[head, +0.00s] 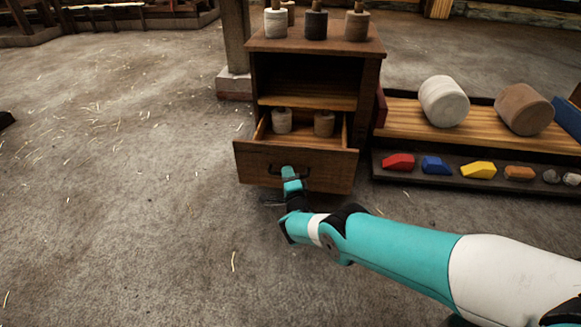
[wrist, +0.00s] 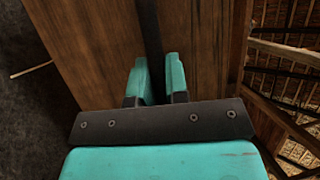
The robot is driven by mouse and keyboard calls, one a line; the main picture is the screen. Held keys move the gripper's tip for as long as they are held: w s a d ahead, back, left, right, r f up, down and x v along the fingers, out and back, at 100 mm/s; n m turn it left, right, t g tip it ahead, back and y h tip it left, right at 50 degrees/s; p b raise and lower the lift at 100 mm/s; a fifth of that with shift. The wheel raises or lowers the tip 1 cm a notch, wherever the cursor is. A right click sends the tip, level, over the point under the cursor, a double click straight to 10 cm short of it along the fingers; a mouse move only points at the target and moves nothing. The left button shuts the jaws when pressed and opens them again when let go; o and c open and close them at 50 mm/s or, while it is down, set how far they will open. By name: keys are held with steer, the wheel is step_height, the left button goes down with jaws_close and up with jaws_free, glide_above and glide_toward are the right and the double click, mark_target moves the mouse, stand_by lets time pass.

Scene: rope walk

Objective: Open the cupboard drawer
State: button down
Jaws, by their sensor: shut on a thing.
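The wooden cupboard (head: 315,64) stands in the upper middle of the head view. Its bottom drawer (head: 327,170) is pulled part way out, and two spools, a grey one (head: 282,121) and a brown one (head: 324,123), stand inside it. The drawer has a dark bar handle (head: 303,178) on its front. My gripper (head: 290,174) is at the drawer front, shut on the handle. In the wrist view the teal fingers (wrist: 159,80) sit on either side of the dark handle bar (wrist: 151,40), close to the wooden drawer front (wrist: 95,45).
Several spools (head: 315,24) stand on the cupboard top. To the right, a wooden bench (head: 400,112) holds a white roll (head: 444,101) and a brown roll (head: 522,109). A low dark tray (head: 400,182) with coloured blocks lies before it. A post (head: 235,40) stands left. The floor at left is clear.

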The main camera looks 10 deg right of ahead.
steer(key=shift+s+a, duration=0.3)
steer(key=shift+s, duration=0.3)
steer(key=c, duration=1.1)
jaws_free()
steer(key=shift+c, duration=0.2)
steer(key=shift+d, duration=0.1)
steer(key=p+v, duration=0.8)
steer(key=v, duration=0.9)
steer(key=shift+s+p, duration=0.15)
steer(key=shift+p, duration=0.15)
